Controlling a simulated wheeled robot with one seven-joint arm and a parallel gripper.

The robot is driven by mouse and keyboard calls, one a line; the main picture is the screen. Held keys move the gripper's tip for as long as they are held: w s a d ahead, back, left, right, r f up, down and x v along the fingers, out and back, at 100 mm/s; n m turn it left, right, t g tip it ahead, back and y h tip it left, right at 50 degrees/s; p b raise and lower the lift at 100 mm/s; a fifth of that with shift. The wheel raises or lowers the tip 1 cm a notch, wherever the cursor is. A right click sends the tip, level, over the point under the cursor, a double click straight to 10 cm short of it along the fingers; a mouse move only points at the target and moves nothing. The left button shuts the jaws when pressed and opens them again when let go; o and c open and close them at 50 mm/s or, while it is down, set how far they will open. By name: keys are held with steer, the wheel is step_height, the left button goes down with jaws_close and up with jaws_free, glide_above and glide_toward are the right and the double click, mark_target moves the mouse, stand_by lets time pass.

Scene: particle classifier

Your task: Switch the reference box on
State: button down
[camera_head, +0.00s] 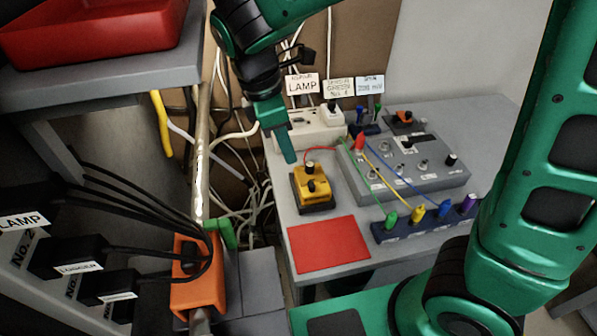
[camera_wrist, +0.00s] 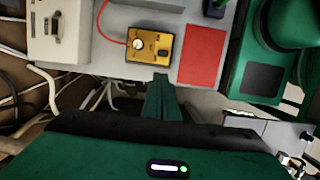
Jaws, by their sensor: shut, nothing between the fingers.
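A small yellow box (camera_head: 312,180) with a dark base, likely the reference box, sits near the left edge of the grey table. In the wrist view the yellow box (camera_wrist: 151,43) shows a pale round knob (camera_wrist: 138,44) and a small dark control (camera_wrist: 163,52); I cannot tell the switch position. My gripper (camera_head: 290,160) is shut and empty, pointing down just behind and left of the yellow box, apart from it as far as I can tell. My fingertips also show below the box in the wrist view (camera_wrist: 161,78).
A red sheet (camera_head: 329,244) lies in front of the yellow box. A grey control box (camera_head: 440,180) with coloured cables stands right of it. A cream unit (camera_head: 318,137) stands behind, near my gripper. An orange clamp (camera_head: 190,285) and loose cables are at left.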

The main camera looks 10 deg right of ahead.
mark_target(304, 190)
steer(key=x, duration=1)
steer(key=shift+d, duration=0.1)
